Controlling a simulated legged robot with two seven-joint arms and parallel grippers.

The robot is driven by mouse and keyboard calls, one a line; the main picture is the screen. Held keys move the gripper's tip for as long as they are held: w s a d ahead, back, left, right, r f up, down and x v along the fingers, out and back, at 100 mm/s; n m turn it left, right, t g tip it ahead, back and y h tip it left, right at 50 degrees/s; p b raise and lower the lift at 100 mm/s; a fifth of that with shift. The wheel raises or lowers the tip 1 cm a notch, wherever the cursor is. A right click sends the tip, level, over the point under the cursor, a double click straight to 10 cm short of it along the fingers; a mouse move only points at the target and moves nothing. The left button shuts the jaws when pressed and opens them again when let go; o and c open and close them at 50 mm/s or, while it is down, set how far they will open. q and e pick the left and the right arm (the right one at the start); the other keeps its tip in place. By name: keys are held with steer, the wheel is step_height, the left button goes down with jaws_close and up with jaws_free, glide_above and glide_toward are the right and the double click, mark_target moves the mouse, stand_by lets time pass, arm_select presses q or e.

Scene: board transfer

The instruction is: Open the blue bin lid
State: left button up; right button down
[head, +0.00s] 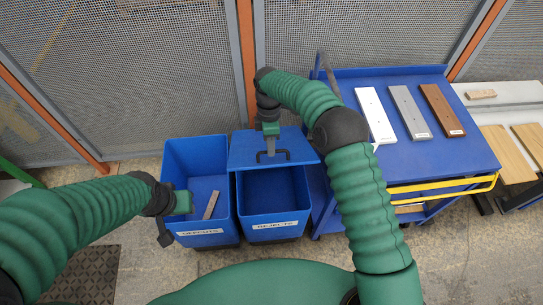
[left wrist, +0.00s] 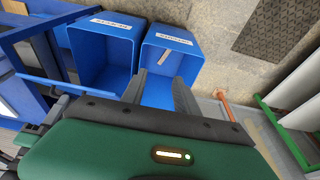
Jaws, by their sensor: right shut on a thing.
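Two blue bins stand side by side. The right one, the REJECTS bin (head: 272,222), has a blue lid (head: 244,148) at its back with a dark handle (head: 284,155). The lid is off the front opening, and the inside shows. My right gripper (head: 271,150) is shut on the handle. The left bin, labelled OFFCUTS (head: 208,226), has no lid over it and holds a thin strip (head: 211,205). My left gripper (left wrist: 160,88) is open and empty by the OFFCUTS bin; its fingers hide part of that bin in the left wrist view.
A blue cart (head: 440,155) at the right carries a white, a grey and a brown board. A bench with wooden pieces (head: 508,153) stands farther right. Mesh panels (head: 355,35) with orange posts close off the back. Floor is bare in front of the cart.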

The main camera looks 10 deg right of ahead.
mark_target(282, 163)
arm_select(q)
steer(key=shift+w+f, duration=0.1)
steer(key=shift+w, duration=0.05)
steer(key=shift+c, duration=0.2)
